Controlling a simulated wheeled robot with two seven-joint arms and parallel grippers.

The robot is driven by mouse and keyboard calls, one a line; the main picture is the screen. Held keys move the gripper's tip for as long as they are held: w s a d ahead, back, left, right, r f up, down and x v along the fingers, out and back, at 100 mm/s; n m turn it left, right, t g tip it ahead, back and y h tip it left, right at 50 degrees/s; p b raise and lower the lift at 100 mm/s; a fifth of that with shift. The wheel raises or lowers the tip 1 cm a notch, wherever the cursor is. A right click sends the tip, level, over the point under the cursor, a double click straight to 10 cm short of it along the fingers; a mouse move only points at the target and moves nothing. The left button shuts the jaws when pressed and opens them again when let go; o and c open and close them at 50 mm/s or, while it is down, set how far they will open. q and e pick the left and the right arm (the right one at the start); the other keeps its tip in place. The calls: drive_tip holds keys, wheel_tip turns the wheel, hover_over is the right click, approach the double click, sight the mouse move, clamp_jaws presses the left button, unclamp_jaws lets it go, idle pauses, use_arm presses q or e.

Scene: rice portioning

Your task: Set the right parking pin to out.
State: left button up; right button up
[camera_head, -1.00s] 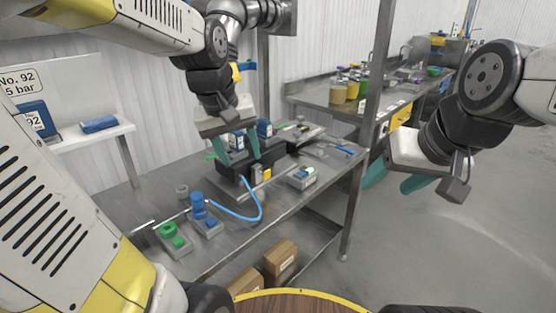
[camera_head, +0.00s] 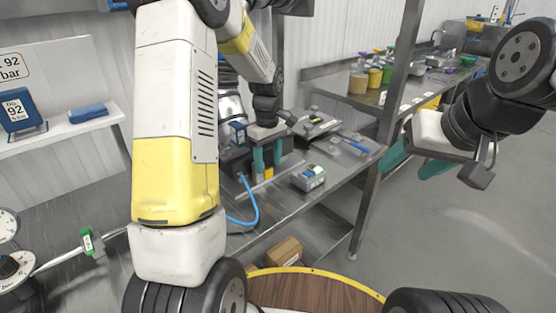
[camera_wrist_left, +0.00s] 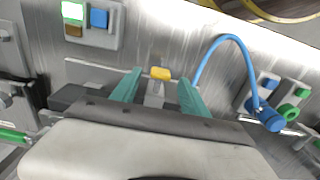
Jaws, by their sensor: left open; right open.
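A small yellow-capped pin (camera_wrist_left: 160,73) on a grey metal mount stands in the left wrist view; I take it for the parking pin, but cannot tell whether it is out. Its yellow shows low beside my left fingers in the head view (camera_head: 270,170). My left gripper (camera_head: 267,158) is open and points down over the bench. In the left wrist view its teal fingers (camera_wrist_left: 156,88) are on either side of the yellow cap, with gaps visible. My right gripper (camera_head: 415,163) is open and empty, away from the bench at the right.
A grey box with a green display (camera_head: 308,178) sits on the bench's front part. A blue hose (camera_wrist_left: 233,42) curves to a blue fitting (camera_wrist_left: 268,118) near green and blue knobs. My left arm hides much of the bench in the head view. Cardboard boxes (camera_head: 284,250) lie below.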

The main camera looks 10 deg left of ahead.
sight(269, 169)
use_arm(q)
drive_tip(key=shift+f, duration=1.75)
drive_tip(key=shift+c, duration=0.2)
clamp_jaws()
